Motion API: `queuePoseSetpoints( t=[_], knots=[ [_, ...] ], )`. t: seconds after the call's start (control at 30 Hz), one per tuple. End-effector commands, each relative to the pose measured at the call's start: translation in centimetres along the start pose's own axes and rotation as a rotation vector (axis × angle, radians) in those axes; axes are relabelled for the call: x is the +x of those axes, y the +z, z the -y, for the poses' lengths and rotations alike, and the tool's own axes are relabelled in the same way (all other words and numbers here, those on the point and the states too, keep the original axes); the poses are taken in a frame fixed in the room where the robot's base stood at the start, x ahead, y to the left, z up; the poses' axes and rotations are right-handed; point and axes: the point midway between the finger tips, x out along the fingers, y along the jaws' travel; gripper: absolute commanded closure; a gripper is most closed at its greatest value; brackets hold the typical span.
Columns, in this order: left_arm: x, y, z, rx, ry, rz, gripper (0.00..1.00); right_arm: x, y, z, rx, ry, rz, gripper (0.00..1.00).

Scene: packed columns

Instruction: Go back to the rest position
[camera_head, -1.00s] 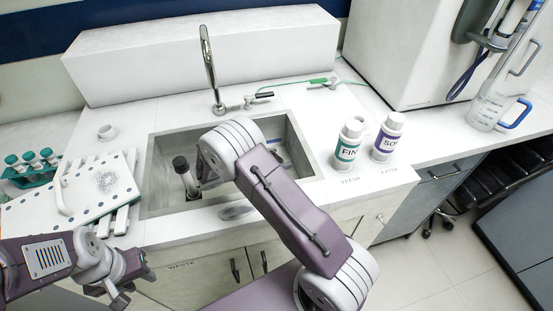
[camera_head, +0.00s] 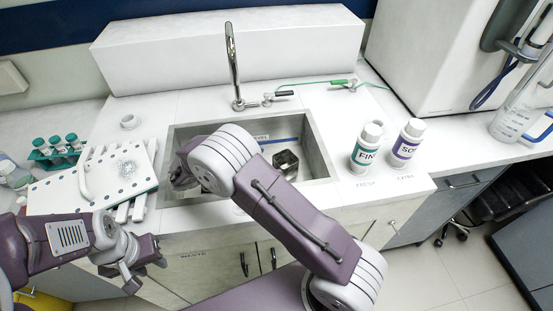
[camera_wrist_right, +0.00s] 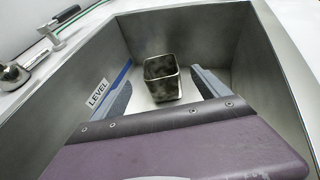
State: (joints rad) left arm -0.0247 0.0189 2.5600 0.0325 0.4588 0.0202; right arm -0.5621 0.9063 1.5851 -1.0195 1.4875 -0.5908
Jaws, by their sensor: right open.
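My right arm reaches over the sink (camera_head: 325,155), and its forearm hides part of the basin in the head view. My right gripper (camera_wrist_right: 161,68) is open in the right wrist view, its two fingers apart and pointing into the sink. A square metal cup (camera_wrist_right: 162,82) stands upright on the sink floor, seen between the fingers, with nothing gripped. The cup (camera_head: 285,163) also shows in the head view, right of my forearm. My left gripper (camera_head: 140,274) is in front of the counter at lower left, with no object seen in it; its jaw opening is unclear.
A white perforated rack (camera_head: 70,200) and a green tube rack (camera_head: 58,152) stand left of the sink. The faucet (camera_head: 233,65) rises behind it. Two labelled bottles, FIN (camera_head: 366,150) and SOL (camera_head: 408,143), stand to its right, with a clear cylinder farther right.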

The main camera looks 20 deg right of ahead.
Motion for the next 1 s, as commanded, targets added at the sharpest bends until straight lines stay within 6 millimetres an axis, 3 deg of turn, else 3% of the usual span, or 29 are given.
queuePoseSetpoints(
  t=[0.57, 0.83, 1.0],
  knots=[
    [-0.2, 0.0, 0.0, 0.0, 0.0, 0.0, 0.64, -0.5, 0.2, 0.0, 0.0, 0.001, 0.0, 0.15],
    [-5.7, -0.6, -0.1, 0.0, 0.0, 0.0, 0.64, -2.6, 5.3, 0.0, 0.0, 0.001, 0.0, 0.15],
    [-8.1, -0.8, -0.2, 0.0, 0.0, 0.0, 0.64, -3.5, 7.5, 0.0, -0.001, 0.001, 0.0, 0.15]
  ],
)
